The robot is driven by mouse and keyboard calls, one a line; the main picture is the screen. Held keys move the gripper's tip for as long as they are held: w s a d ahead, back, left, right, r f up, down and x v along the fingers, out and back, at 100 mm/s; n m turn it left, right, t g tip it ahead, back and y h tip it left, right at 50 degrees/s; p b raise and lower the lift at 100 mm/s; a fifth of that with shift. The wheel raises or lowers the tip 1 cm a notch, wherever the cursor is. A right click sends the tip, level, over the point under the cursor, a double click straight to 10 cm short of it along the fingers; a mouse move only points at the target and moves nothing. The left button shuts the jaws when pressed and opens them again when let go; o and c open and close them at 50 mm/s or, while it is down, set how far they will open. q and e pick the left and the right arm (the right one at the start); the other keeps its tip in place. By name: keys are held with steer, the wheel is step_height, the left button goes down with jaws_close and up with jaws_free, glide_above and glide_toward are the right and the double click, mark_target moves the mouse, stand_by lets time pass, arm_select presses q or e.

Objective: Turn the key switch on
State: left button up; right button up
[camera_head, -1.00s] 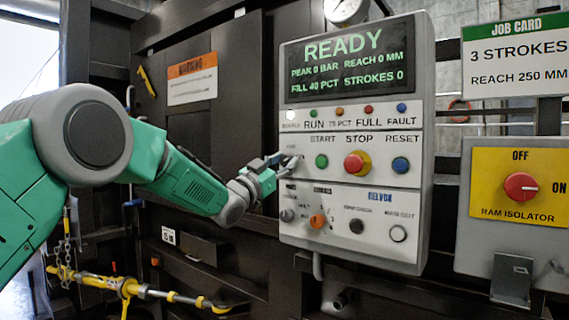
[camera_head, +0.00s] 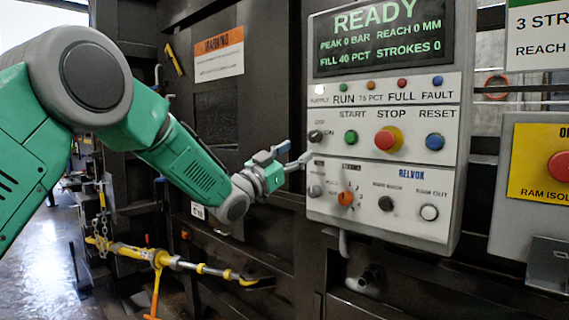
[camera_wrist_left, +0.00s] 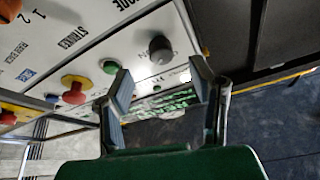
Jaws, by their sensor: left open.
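The key switch, a dark grey round knob (camera_head: 316,136), sits at the left of the grey control panel with OFF above and ON to its right. Which mark it points to is too small to tell. In the left wrist view a dark grey knob (camera_wrist_left: 160,48) that appears to be this switch stands beyond the fingers. My left gripper (camera_head: 287,155) is open and empty, below and left of the switch, apart from it. In the left wrist view its two fingers (camera_wrist_left: 160,92) are spread wide. My right gripper is not in view.
Right of the switch are a green START button (camera_head: 350,138), a red STOP button (camera_head: 385,139) and a blue RESET button (camera_head: 435,142). Below is an orange selector (camera_head: 345,198). The display (camera_head: 380,42) reads READY. A red ram isolator knob (camera_head: 562,167) is at the right.

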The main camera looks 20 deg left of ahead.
arm_select(q)
steer(key=v, duration=0.5)
steer(key=shift+w+f, duration=0.15)
